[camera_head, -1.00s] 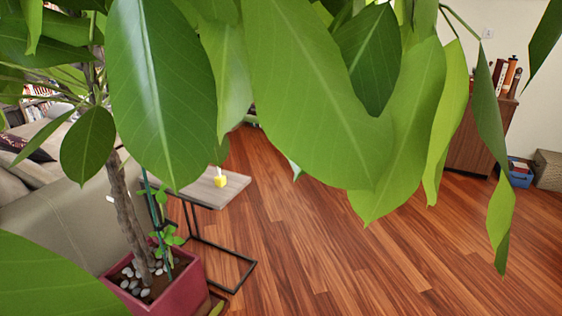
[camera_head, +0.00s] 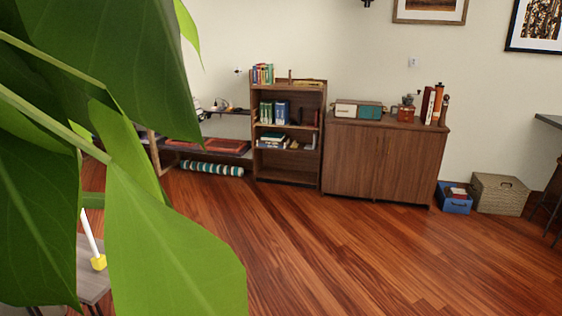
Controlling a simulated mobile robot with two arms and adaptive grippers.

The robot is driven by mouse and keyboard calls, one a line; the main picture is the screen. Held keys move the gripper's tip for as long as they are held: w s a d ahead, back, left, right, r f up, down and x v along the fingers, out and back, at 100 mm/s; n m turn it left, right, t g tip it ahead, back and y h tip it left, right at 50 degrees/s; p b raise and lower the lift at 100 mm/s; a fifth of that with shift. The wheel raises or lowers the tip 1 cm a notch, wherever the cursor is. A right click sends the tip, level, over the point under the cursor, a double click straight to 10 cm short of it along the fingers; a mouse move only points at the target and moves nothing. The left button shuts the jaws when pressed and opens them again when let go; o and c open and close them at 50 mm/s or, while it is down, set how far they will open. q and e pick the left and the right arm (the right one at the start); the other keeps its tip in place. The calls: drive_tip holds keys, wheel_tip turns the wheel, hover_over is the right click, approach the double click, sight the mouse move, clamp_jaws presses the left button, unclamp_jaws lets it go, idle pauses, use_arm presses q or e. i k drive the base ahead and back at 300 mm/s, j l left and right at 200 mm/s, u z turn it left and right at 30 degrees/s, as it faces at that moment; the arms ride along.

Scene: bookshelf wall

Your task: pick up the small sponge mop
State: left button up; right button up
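The small sponge mop has a yellow sponge head (camera_head: 99,262) and a thin white handle (camera_head: 90,236). It is at the lower left, at a small grey-topped side table (camera_head: 93,282). The handle leans up and to the left, and its upper part is hidden behind large green leaves. Most of the table is hidden by the leaves too. Neither of my grippers shows in the head view.
Large plant leaves (camera_head: 175,250) hang close in front on the left. A wooden bookcase (camera_head: 288,170), a brown cabinet (camera_head: 380,160), a blue bin (camera_head: 454,199) and a wicker box (camera_head: 499,194) line the far wall. The wooden floor (camera_head: 340,250) between is clear.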

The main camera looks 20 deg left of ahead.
sight(98, 262)
drive_tip(key=i+j+u, duration=0.15)
drive_tip(key=i+u, duration=0.65)
drive_tip(key=i+l+u, duration=0.15)
drive_tip(key=i+u, duration=0.25)
drive_tip(key=i+l+u, duration=0.25)
drive_tip(key=i+u, duration=0.15)
drive_tip(key=i+l+u, duration=0.3)
drive_tip(key=u, duration=0.15)
